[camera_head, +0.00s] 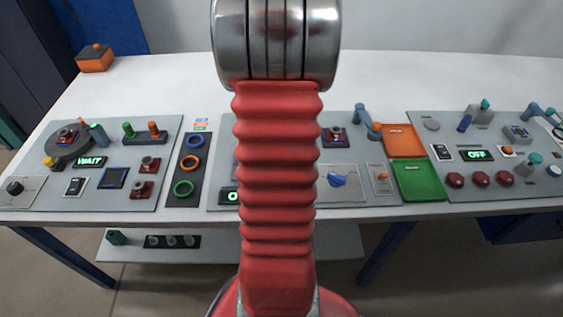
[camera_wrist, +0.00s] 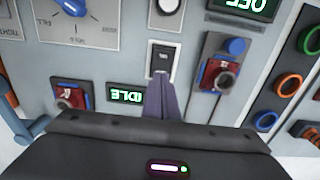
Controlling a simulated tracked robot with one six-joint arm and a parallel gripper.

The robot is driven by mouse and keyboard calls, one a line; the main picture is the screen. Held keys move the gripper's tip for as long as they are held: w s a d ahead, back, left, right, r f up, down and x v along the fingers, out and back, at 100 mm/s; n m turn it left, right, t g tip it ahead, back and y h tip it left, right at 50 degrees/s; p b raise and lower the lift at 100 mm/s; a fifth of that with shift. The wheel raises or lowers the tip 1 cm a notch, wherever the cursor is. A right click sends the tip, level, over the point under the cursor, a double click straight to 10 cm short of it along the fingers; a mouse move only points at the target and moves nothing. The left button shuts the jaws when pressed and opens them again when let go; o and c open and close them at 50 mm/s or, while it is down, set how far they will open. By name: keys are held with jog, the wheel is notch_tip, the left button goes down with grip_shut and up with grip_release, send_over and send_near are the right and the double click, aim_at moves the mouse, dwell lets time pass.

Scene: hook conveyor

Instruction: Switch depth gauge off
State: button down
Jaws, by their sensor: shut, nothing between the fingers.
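My gripper (camera_wrist: 162,82) shows in the wrist view with its two grey-purple fingers closed together, empty. Its tips are at the lower end of a black-and-white rocker switch (camera_wrist: 163,58) on a grey panel; I cannot tell whether they touch it. A green "IDLE" display (camera_wrist: 126,96) is left of the fingers, upside down. A second green display (camera_wrist: 245,5), reading "OFF" upside down, is at the top edge. No label naming a depth gauge is readable. In the head view my red arm hides the gripper and the switch.
A dial with a blue knob (camera_wrist: 70,7) is upper left. In the head view, a left panel with a "WAIT" display (camera_head: 90,161) and a right panel with an "OFF" display (camera_head: 477,154) stand on the white table (camera_head: 400,80).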

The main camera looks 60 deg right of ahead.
notch_tip(320, 180, up, 4)
jog(key=shift+f, duration=0.1)
dwell(0.5)
jog(key=shift+f, duration=0.1)
dwell(0.5)
jog(key=a, duration=0.3)
jog(key=shift+s+a+f, duration=0.15)
jog(key=shift+s+f, duration=0.05)
jog(key=shift+f, duration=0.05)
jog(key=w+a+r+n+t+h, duration=0.1)
jog(key=w+a+r+n, duration=0.25)
jog(key=a, duration=0.65)
jog(key=w+a+r+n+t, duration=0.15)
jog(key=w+a+r, duration=0.3)
jog(key=a, duration=0.55)
jog(key=a+r+n+t, duration=0.1)
jog(key=a+r+n, duration=0.2)
jog(key=a, duration=0.7)
jog(key=a+r+n+t+y, duration=0.1)
jog(key=a+r+n+t, duration=0.1)
jog(key=a, duration=0.8)
jog(key=r+n, duration=0.1)
jog(key=n, duration=0.1)
jog(key=shift+w+a+r+n, duration=0.2)
jog(key=shift+n, duration=0.1)
jog(key=shift+s, duration=0.15)
